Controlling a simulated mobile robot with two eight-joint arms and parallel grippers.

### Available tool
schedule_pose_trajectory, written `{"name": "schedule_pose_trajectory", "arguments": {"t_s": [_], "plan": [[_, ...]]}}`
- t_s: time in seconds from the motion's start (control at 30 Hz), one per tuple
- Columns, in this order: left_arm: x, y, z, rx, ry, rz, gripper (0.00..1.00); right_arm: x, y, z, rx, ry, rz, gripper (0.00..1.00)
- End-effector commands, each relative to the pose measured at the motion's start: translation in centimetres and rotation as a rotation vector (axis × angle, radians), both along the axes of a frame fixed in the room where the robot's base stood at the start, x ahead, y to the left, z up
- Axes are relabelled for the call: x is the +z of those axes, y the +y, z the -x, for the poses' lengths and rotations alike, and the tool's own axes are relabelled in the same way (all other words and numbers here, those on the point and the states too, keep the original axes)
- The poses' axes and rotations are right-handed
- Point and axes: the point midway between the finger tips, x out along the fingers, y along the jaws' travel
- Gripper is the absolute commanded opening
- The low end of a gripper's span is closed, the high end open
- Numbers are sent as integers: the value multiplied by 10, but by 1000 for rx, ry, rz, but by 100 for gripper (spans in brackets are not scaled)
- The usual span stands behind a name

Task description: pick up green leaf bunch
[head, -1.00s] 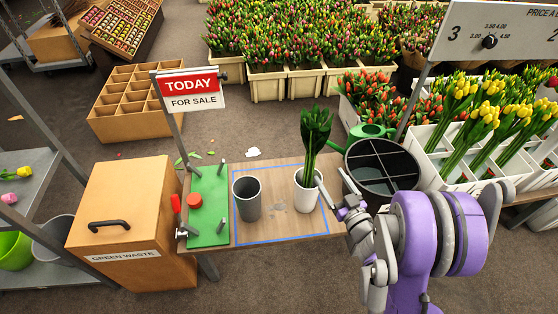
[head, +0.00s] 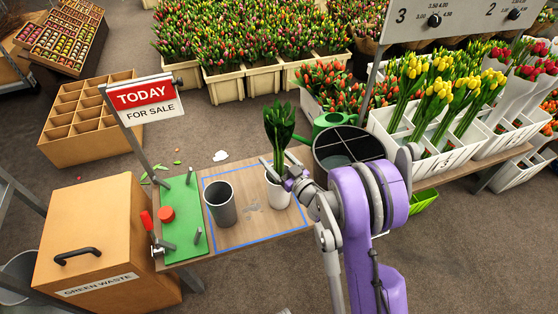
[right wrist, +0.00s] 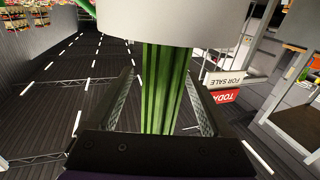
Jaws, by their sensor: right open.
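The green leaf bunch (head: 279,128) stands in the white pot (head: 277,193) on the wooden table. Its stems (right wrist: 166,88) also show in the right wrist view, with the white pot (right wrist: 180,22) at the top edge. My right gripper (head: 285,178) is at the pot's rim in the head view, at the low part of the stems. In the right wrist view my right gripper (right wrist: 161,80) is open, with one finger on each side of the stems. Contact with the stems cannot be told. My left gripper is not in view.
A grey pot (head: 221,203) stands left of the white pot. The green board (head: 182,222) with metal posts and a red knob is further left. A dark divided bucket (head: 345,147) and a green watering can (head: 319,122) are close behind my right arm.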

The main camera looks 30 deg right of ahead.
Motion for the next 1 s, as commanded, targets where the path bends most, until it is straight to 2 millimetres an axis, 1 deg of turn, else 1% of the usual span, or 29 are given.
{"name": "schedule_pose_trajectory", "arguments": {"t_s": [0.1, 0.3, 0.37, 0.4, 0.77, 0.8, 1.0], "plan": [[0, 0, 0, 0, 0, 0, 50, 0, 0, -6, -1, 0, 0, 84], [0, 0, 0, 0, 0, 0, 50, 0, 0, -6, -1, 0, 0, 84], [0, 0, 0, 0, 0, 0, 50, 0, 0, -6, -1, 0, 0, 73], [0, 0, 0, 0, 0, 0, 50, 0, 0, -6, -1, 0, 0, 66], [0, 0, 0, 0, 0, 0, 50, 0, 0, -6, -1, 0, 0, 1], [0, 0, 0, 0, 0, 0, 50, 0, 0, -6, -1, 0, 0, 0], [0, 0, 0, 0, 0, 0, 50, 1, 0, -6, -1, 0, 0, 0]]}}
